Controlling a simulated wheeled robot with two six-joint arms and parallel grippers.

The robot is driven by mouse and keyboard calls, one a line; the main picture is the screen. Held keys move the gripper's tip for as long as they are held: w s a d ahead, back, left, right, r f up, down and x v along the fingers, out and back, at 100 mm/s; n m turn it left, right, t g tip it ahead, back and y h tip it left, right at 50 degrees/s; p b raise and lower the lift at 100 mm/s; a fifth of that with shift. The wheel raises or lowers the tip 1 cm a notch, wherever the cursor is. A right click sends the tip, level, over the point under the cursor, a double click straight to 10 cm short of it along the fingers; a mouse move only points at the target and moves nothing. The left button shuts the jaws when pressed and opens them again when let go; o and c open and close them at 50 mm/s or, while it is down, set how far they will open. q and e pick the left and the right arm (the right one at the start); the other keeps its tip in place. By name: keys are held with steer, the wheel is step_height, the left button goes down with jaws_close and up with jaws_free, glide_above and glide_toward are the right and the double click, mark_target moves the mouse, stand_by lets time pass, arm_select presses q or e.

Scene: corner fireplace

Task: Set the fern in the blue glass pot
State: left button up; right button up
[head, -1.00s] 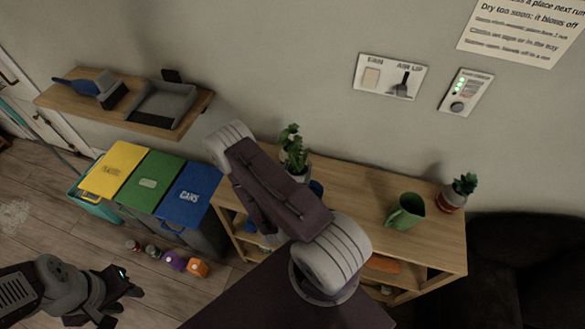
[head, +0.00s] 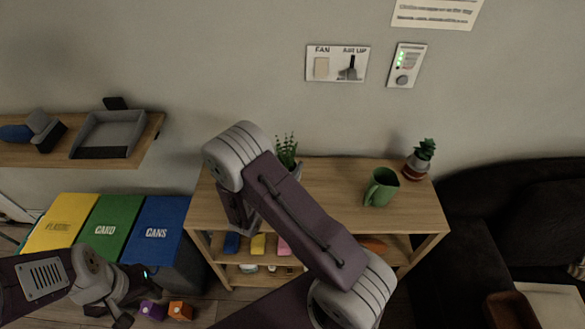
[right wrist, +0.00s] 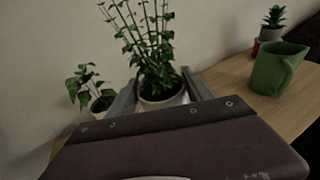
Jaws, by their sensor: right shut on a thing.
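A leafy plant with tall upright stems, which I take for the fern (right wrist: 150,50), stands in a pale round pot (right wrist: 162,97) in the right wrist view. My right gripper (right wrist: 160,79) has one finger on each side of that pot and is shut on it. In the head view the fern (head: 286,148) shows behind my right arm above the wooden shelf unit; the right gripper is hidden there. I cannot tell whether the pot touches the top. The blue glass pot is not visible now. My left gripper (head: 136,295) is low at the left, open and empty.
A second plant (right wrist: 88,88) in a white pot stands left of the fern. A green jug (head: 381,188) and a succulent (head: 424,152) stand on the right of the shelf unit (head: 335,185). Bins (head: 155,228) stand left; a wall shelf (head: 150,140) hangs above them.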

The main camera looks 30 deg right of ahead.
steer(key=shift+f, duration=0.1)
steer(key=shift+f, duration=0.15)
steer(key=shift+f+b, duration=2.6)
steer(key=shift+f, duration=0.3)
steer(key=shift+f+b, duration=0.5)
steer(key=o, duration=1.1)
steer(key=shift+c, duration=0.2)
steer(key=shift+s+a, duration=0.1)
steer(key=shift+a, duration=0.05)
steer(key=v, duration=0.9)
steer(key=shift+b, duration=0.35)
